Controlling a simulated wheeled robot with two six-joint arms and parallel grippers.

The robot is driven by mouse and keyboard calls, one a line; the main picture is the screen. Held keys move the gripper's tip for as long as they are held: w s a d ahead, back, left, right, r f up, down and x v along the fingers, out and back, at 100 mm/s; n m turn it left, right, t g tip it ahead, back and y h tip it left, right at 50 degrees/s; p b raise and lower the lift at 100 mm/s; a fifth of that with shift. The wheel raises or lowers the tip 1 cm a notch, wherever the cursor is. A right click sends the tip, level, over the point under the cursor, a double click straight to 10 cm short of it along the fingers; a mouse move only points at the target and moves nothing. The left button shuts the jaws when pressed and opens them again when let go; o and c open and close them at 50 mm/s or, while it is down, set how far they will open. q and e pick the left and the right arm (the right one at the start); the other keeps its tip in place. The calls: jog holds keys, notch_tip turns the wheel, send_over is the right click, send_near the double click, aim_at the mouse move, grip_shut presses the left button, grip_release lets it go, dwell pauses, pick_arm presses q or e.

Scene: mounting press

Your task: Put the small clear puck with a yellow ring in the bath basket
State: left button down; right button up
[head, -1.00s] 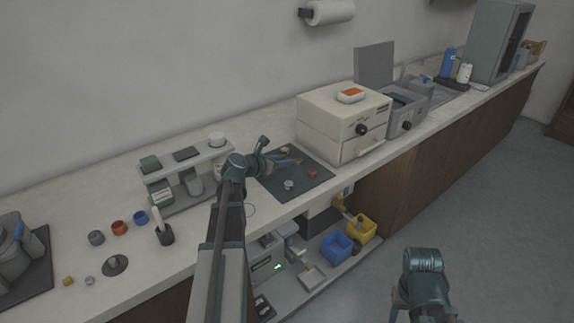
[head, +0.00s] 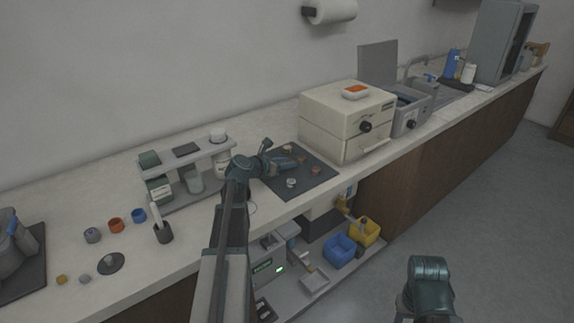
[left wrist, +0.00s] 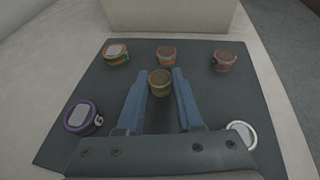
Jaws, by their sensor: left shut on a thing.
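The small puck with a dull yellow ring (left wrist: 160,83) is between the blue fingers of my left gripper (left wrist: 160,86), above the dark mat. My left gripper is shut on it; the puck's top looks brownish rather than clear. In the head view, my left gripper (head: 285,163) is over the mat, and the held puck is too small to make out. The bath (head: 408,108) is the grey box right of the cream press, with its lid up. Its basket is hard to make out inside. My right arm shows at the bottom right, with its gripper's fingers out of sight.
Around the held puck, other pucks lie on the mat (left wrist: 110,85): orange-green (left wrist: 117,53), orange (left wrist: 166,56), red (left wrist: 224,61), purple (left wrist: 83,117) and pale (left wrist: 241,134). The cream press (head: 345,120) stands between mat and bath. A rack (head: 185,175) is to the left.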

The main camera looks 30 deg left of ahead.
pick_arm(q)
jog(key=shift+f, duration=0.2)
jog(key=c, duration=0.6)
grip_release()
jog(key=shift+o, duration=0.2)
jog(key=shift+r, duration=0.15)
